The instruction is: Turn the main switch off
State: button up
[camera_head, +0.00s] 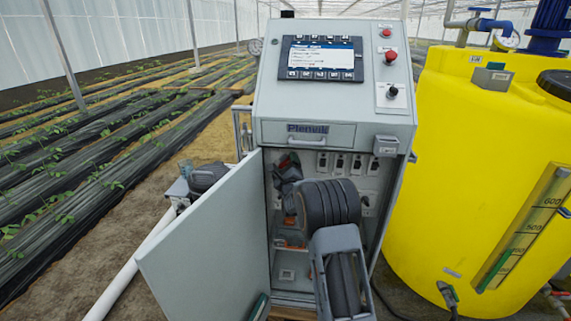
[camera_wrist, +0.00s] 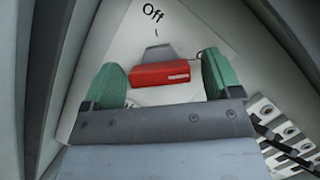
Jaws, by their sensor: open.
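The main switch shows in the wrist view as a red handle (camera_wrist: 160,74) with a grey piece above it, on a pale plate (camera_wrist: 190,30). The word "Off" and a short tick mark stand above the handle. Another mark below it is mostly covered by my gripper. My gripper (camera_wrist: 161,80) is open, with one green fingertip on each side of the red handle. I cannot tell whether either fingertip touches it. In the head view my arm reaches into the open grey cabinet (camera_head: 262,95), and the switch is hidden there.
The cabinet door (camera_head: 205,240) hangs open to the left. Several breakers (camera_head: 340,163) line the cabinet's back panel. A screen (camera_head: 320,58) and red buttons (camera_head: 390,56) are on the sloped top. A yellow tank (camera_head: 430,190) stands close on the right.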

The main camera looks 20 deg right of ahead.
jog(key=shift+w, duration=0.15)
jog(key=shift+c, duration=0.3)
jog(key=c, duration=0.9)
